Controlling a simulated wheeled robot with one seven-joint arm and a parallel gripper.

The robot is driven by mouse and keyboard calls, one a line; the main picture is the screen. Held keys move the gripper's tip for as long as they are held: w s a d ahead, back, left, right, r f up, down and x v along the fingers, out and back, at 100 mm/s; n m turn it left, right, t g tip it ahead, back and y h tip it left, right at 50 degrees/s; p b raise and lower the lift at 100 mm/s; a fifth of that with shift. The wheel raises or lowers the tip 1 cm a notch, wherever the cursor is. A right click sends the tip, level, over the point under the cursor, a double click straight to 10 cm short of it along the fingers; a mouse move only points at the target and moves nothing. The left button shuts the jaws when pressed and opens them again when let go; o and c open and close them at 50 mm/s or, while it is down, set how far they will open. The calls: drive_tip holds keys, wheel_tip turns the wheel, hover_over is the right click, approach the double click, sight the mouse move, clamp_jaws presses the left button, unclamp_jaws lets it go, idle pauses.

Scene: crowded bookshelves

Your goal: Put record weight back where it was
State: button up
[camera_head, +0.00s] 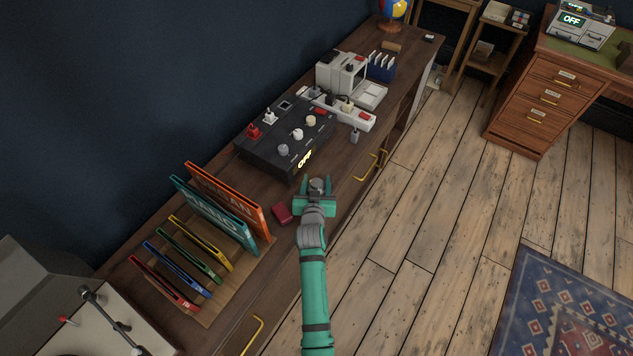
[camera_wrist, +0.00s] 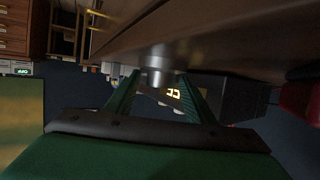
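The record weight (camera_head: 317,184) is a small silver metal cylinder near the front edge of the long cabinet top, just below the black control box. In the wrist view the record weight (camera_wrist: 155,59) appears near the middle, with a wider shiny body and a narrower end. It seems to stand on the wooden top, which fills the upper part of that tilted view. My green gripper (camera_head: 317,187) reaches in from the front, its two fingers apart on either side of the weight. A gap seems to show beside each finger. The turntable (camera_head: 70,328) is at the lower left, partly cut off.
The black control box (camera_head: 285,138) with knobs stands just beyond my gripper. A small dark red box (camera_head: 282,213) lies close to its left. Records in a wooden rack (camera_head: 208,312) stand farther left. A white device (camera_head: 345,75) and power strip (camera_head: 343,109) are farther back.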

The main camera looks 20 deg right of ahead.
drive_tip(key=shift+r, duration=0.2)
drive_tip(key=v, duration=1.2)
drive_tip(key=shift+f, duration=0.1)
drive_tip(key=s+a+r+n+t+y, duration=0.1)
drive_tip(key=s+a, duration=0.4)
drive_tip(key=s, duration=0.4)
drive_tip(key=s+a+n+y, duration=0.1)
drive_tip(key=s+a, duration=0.4)
drive_tip(key=s, duration=0.3)
drive_tip(key=s+a+r+n+t+y, duration=0.1)
drive_tip(key=s+a+y, duration=0.1)
drive_tip(key=s+a, duration=0.5)
drive_tip(key=s+d+r+n+y, duration=0.1)
drive_tip(key=s+r, duration=0.6)
drive_tip(key=s, duration=0.3)
drive_tip(key=shift+s+d, duration=0.2)
drive_tip(key=shift+s, duration=0.2)
drive_tip(key=shift+w, duration=0.1)
